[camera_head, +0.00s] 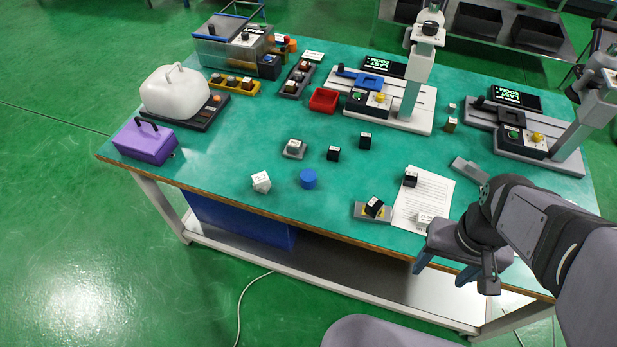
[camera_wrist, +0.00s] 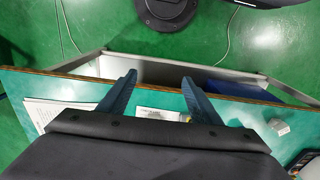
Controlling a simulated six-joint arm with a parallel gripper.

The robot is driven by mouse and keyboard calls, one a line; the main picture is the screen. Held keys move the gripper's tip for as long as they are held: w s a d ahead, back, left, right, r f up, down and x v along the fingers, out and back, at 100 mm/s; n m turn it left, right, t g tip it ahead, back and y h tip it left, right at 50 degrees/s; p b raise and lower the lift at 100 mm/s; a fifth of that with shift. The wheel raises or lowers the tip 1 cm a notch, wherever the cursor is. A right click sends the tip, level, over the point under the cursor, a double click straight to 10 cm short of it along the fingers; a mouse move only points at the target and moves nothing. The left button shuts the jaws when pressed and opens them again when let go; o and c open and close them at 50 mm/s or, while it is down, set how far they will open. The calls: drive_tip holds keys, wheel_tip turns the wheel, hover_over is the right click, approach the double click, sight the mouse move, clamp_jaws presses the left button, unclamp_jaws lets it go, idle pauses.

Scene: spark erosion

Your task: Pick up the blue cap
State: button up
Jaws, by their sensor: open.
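The blue cap (camera_head: 308,179) is a short round cylinder standing on the green table near its front edge, left of the paper sheet. My gripper (camera_head: 443,273) is at the front right of the table, over its front edge and well to the right of the cap. Its two blue fingers are apart with nothing between them. In the wrist view my gripper (camera_wrist: 158,82) also shows open above the table edge. I cannot make out the cap in the wrist view.
A white block (camera_head: 261,182) and small dark blocks (camera_head: 333,153) stand around the cap. A grey holder with a tilted black block (camera_head: 374,207) and a paper sheet (camera_head: 437,190) lie between cap and gripper. A purple box (camera_head: 145,142) sits far left.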

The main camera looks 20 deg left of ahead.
drive_tip(key=r, duration=0.2)
drive_tip(key=r+n+t+y+b, duration=0.25)
drive_tip(key=t+y+b, duration=0.35)
drive_tip(key=t+b, duration=0.6)
hover_over(308, 179)
drive_tip(key=s+d, duration=0.1)
drive_tip(key=d, duration=0.1)
drive_tip(key=s+a+f+m+t+h+b, duration=0.25)
drive_tip(key=s+t+h+b, duration=0.2)
drive_tip(key=s, duration=0.25)
drive_tip(key=shift+h, duration=0.75)
wheel_tip(308, 179, down, 15)
drive_tip(key=shift+f, duration=0.1)
drive_tip(key=shift+w+f, duration=0.1)
drive_tip(key=shift+f, duration=0.3)
